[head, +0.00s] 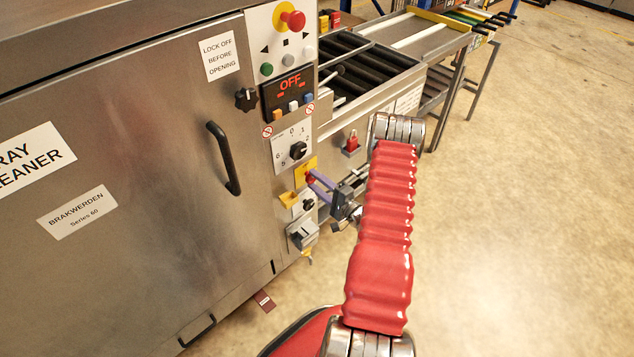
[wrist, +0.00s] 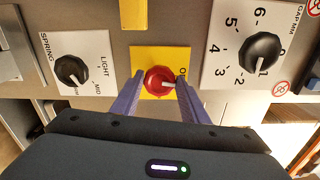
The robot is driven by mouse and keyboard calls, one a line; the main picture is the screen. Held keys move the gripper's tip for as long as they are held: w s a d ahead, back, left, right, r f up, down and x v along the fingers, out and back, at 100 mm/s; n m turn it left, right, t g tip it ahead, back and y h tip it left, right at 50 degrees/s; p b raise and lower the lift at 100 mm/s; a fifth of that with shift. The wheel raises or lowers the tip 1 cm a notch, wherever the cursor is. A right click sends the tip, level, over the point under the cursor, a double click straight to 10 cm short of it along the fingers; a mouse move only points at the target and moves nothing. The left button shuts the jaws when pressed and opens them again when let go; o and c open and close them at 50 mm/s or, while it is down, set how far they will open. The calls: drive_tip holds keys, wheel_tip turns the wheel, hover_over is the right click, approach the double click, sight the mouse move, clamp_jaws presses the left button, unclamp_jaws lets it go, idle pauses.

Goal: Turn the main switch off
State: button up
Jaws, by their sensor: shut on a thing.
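The main switch is a red rotary knob (wrist: 157,77) on a yellow plate (wrist: 145,54), seen in the middle of the wrist view. Its white pointer mark points right in that view, towards a label that starts with "O"; the rest is hidden by a finger. My gripper (wrist: 160,84) has one purple finger on each side of the knob and is shut on it. In the head view, my gripper (head: 312,180) reaches the yellow plate (head: 305,170) from the right, and the knob is mostly covered by the fingertips.
The tray cleaner's display (head: 288,90) reads OFF. A black numbered dial (wrist: 262,52) sits beside the switch, and a black SPRING knob (wrist: 71,70) on the other side. A red emergency button (head: 293,19) is higher up. A roller conveyor (head: 360,60) stands behind; open floor lies right.

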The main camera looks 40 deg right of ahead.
drive_tip(key=shift+a+f+n, duration=0.15)
drive_tip(key=shift+a+n, duration=0.05)
drive_tip(key=shift+n, duration=0.6)
drive_tip(key=o, duration=0.7)
drive_tip(key=shift+f, duration=0.1)
drive_tip(key=shift+c, duration=0.2)
drive_tip(key=o, duration=0.4)
drive_tip(key=shift+d, duration=0.1)
drive_tip(key=shift+c, duration=0.2)
drive_tip(key=s, duration=1.3)
drive_tip(key=shift+s+d, duration=0.2)
drive_tip(key=shift+s, duration=0.2)
